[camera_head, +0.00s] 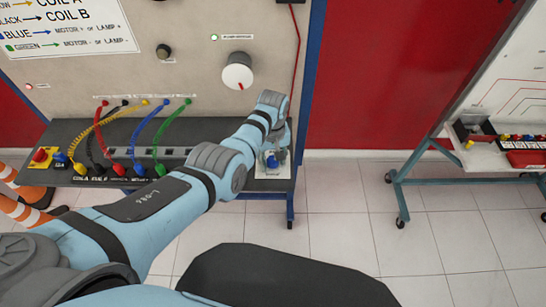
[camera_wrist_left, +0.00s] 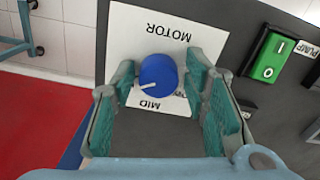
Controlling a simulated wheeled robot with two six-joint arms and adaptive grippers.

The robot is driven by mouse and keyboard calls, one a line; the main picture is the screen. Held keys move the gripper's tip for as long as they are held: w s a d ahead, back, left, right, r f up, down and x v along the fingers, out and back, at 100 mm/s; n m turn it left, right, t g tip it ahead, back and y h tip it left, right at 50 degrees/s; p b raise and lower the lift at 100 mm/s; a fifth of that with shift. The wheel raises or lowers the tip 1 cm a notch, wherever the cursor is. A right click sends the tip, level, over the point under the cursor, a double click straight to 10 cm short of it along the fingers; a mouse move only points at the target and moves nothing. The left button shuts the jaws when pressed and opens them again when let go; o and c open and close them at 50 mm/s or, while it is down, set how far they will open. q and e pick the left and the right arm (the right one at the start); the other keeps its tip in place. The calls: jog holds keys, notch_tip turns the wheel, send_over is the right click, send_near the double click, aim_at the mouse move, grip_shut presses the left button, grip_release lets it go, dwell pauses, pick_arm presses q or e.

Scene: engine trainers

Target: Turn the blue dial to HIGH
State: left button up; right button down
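The blue dial (camera_wrist_left: 158,77) sits on a white plate (camera_wrist_left: 130,28) lettered MOTOR and MID. Its white pointer line points left in the left wrist view, close to the MID lettering. HIGH is not readable; parts of the plate are hidden by my fingers. The dial also shows in the head view (camera_head: 271,162) at the right end of the dark shelf. My left gripper (camera_head: 273,148) is over it. In the left wrist view its fingers stand open on both sides of the dial, with a visible gap at the left finger. My right gripper is not in view.
A green PUMP switch (camera_wrist_left: 268,58) is beside the dial plate. Red, yellow, blue and green cables (camera_head: 150,130) plug into the panel and dark shelf (camera_head: 210,131). A white knob (camera_head: 237,72) is above. Another trainer stand (camera_head: 420,180) is at the right; floor between is clear.

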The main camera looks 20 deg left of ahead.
aim_at(272, 160)
pick_arm(q)
jog(key=shift+o, duration=0.2)
jog(key=shift+w+r, duration=0.15)
jog(key=shift+r, duration=0.35)
notch_tip(272, 160, up, 11)
dwell(0.3)
